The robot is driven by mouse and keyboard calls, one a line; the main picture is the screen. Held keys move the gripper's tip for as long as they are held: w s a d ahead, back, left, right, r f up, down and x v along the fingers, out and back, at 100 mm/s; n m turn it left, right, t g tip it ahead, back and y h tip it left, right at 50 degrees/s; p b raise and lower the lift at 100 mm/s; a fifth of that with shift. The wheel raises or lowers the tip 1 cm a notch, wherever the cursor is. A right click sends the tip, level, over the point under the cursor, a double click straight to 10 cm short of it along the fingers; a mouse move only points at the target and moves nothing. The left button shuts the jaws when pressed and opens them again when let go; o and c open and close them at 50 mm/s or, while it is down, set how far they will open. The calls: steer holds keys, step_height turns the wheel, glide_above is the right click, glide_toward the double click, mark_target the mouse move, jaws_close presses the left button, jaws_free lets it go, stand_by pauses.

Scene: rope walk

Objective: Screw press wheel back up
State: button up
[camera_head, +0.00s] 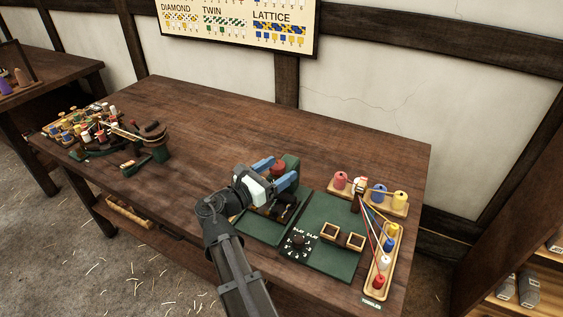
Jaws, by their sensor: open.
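My gripper (275,173) is open, with its two blue fingers spread, near the back of the green mat. A small round red part (278,168) shows between and just beyond the fingertips; it looks like the press wheel. A dark green block (291,160) stands right behind it and looks like part of the press. I cannot tell whether the fingers touch the red part. My gripper and wrist hide much of the press, so the wheel's height is not clear.
A crowded braiding stand (153,150) is at the left. The table's (215,125) back middle is clear.

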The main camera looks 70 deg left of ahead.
mark_target(281, 161)
steer(key=s+f+g+y, duration=0.1)
steer(key=s+f, duration=0.2)
steer(key=s, duration=0.5)
steer(key=x, duration=1.3)
steer(key=shift+w+a, duration=0.1)
steer(key=shift+a, duration=0.25)
steer(key=shift+c, duration=0.4)
steer(key=c, duration=0.9)
steer(key=shift+f+n, duration=0.1)
steer(key=shift+n, duration=0.2)
